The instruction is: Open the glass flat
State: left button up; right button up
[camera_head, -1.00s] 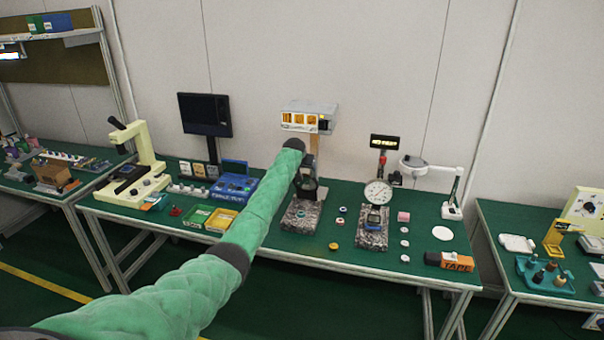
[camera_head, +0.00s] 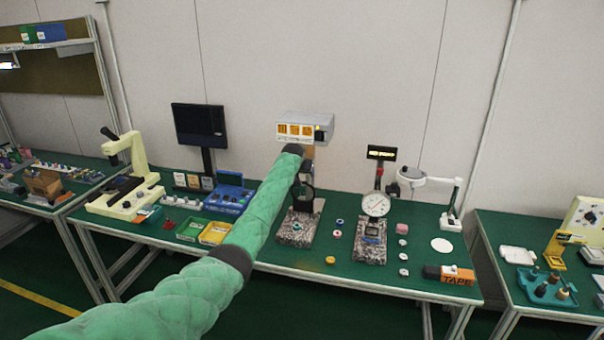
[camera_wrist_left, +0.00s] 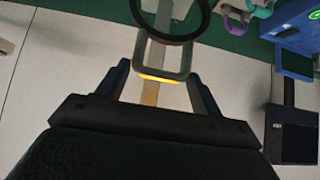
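A dark round frame with a clear centre, which seems to be the glass flat (camera_head: 303,206), stands upright over a granite block (camera_head: 297,231) under the lamp box. In the left wrist view its black ring (camera_wrist_left: 170,38) is at the top, with a grey-green loop handle (camera_wrist_left: 185,62) below it. My left gripper (camera_wrist_left: 160,70) has its fingers apart, one on each side of the handle. Whether they touch it I cannot tell. In the head view my green left arm hides much of the gripper. My right gripper is not in view.
The lit lamp box (camera_head: 306,127) is just above my arm's end. A dial gauge (camera_head: 376,203) on a second granite block stands to the right, with small discs between. Blue instrument (camera_head: 231,193), green tray (camera_head: 192,229) and yellow tray (camera_head: 215,232) stand left. The table front is partly clear.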

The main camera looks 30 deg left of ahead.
pick_arm(q)
jog(key=shift+o, duration=0.5)
jog(key=shift+w+d+r, duration=0.1)
jog(key=shift+d+r, duration=0.05)
jog(key=shift+d, duration=0.05)
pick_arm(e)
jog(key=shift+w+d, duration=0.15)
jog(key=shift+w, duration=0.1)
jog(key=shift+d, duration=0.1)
pick_arm(q)
jog(key=shift+a, duration=0.1)
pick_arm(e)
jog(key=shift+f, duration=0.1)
pick_arm(q)
jog(key=b+v, duration=0.2)
jog(key=v, duration=0.5)
jog(key=shift+s+r+b, duration=0.3)
jog(key=shift+b, duration=0.1)
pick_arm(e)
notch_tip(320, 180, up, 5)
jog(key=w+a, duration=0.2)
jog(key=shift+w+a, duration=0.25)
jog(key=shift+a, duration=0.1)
